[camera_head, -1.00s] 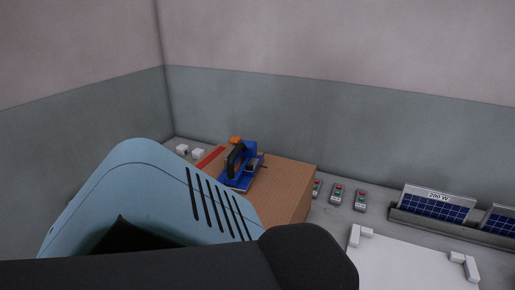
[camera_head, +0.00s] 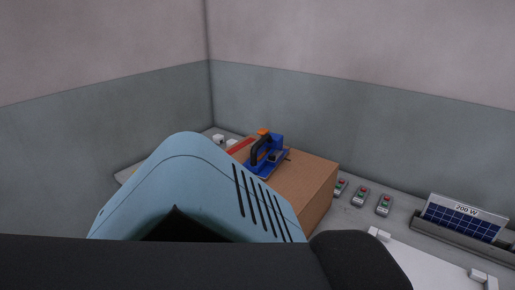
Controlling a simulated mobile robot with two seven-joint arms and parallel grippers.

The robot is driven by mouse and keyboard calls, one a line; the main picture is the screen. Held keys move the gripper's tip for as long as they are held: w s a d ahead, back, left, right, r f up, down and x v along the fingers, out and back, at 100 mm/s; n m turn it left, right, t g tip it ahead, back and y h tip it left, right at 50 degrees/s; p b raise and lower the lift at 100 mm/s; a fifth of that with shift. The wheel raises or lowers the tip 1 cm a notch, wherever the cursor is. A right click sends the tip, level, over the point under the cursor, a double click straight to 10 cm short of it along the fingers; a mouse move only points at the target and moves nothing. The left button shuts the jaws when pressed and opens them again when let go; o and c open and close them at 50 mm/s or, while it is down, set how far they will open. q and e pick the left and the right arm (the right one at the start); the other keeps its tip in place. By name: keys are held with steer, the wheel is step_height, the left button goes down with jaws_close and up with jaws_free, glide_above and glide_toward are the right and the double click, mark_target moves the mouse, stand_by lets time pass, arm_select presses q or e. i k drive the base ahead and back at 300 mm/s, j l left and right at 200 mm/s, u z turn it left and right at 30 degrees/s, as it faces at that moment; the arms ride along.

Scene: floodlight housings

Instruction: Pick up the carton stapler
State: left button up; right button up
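The carton stapler (camera_head: 270,160) is blue with a black handle and an orange part at its top. It stands on top of a brown cardboard carton (camera_head: 317,184) near the corner of the room. A large light-blue and black part of my own body fills the lower left and hides the near part of the carton. Neither gripper's fingers show in the head view, and nothing is seen touching the stapler.
Several control boxes (camera_head: 361,196) with red and green buttons stand right of the carton on the grey table. A grey rack holds a solar panel (camera_head: 462,217) labelled 200 W. A white board (camera_head: 428,262) lies in front. Small white blocks (camera_head: 219,139) sit behind the carton.

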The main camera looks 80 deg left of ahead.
mark_target(259, 164)
steer(key=u, duration=1.3)
